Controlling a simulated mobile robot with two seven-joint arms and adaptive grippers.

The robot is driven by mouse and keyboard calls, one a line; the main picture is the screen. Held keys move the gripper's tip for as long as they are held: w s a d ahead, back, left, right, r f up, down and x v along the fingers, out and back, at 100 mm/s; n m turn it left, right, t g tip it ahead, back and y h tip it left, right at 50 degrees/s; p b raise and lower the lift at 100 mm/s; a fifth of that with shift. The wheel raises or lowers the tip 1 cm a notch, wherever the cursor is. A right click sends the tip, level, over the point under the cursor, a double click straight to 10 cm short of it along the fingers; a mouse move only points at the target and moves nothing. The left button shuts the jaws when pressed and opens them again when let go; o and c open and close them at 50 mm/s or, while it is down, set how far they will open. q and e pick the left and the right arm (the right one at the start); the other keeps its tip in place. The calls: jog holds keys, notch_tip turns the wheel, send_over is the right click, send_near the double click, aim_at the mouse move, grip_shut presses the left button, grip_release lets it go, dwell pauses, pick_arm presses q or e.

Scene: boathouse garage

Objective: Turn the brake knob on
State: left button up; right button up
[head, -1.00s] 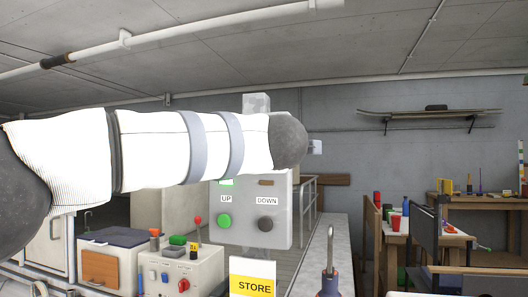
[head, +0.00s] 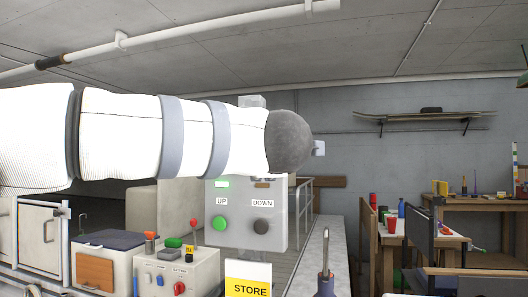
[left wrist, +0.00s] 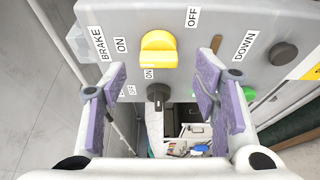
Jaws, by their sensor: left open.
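The yellow knob (left wrist: 159,48) is on the grey control box in the left wrist view, between an ON label (left wrist: 121,46) and an OFF label (left wrist: 193,17). A BRAKE label (left wrist: 97,43) is at its left. I cannot tell which setting it is at. My left gripper (left wrist: 163,72) is open and empty. Its purple-padded fingers are spread to either side, just below the knob, apart from it. In the head view the control box (head: 276,225) shows its UP and DOWN buttons; the yellow knob and my left gripper are hidden there. My right gripper is not in view.
A small dark knob (left wrist: 158,97) with its own ON and OFF labels is just below the yellow one. My left arm crosses the head view. A cream switch box (head: 180,272) and a STORE sign (head: 248,290) are below. Workbenches (head: 480,215) stand at the right.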

pick_arm(q)
jog(key=s, duration=0.8)
jog(key=shift+s+d, duration=0.15)
jog(key=shift+d, duration=0.15)
jog(key=w+a+f+m+g+h, duration=0.15)
jog(key=f+m, duration=0.25)
jog(key=f, duration=1.2)
jog(key=w+a+f+m+g+h, duration=0.1)
jog(key=w+a+f+m+g, duration=0.3)
jog(key=f, duration=1.2)
jog(key=s+a+f+m+g, duration=0.25)
jog(key=s+f, duration=0.35)
jog(key=f, duration=0.5)
jog(key=s+a+f+m+g, duration=0.1)
jog(key=s+a+f+m, duration=0.15)
jog(key=s+f, duration=0.55)
jog(key=s+a+f+m+g, duration=0.3)
jog(key=s+a+f+g, duration=0.1)
jog(key=s+f, duration=0.7)
jog(key=s+a+f+m+g, duration=0.1)
jog(key=s+a+f+g, duration=0.1)
jog(key=s, duration=0.8)
jog(key=s+a+f+m+g+y, duration=0.1)
jog(key=s+a+f+g, duration=0.1)
jog(key=s+a+g, duration=0.2)
jog(key=s+a, duration=0.3)
jog(key=s, duration=0.4)
jog(key=shift+s+a+f+m, duration=0.15)
jog(key=shift+a+f+m, duration=0.05)
jog(key=shift+f+m, duration=0.15)
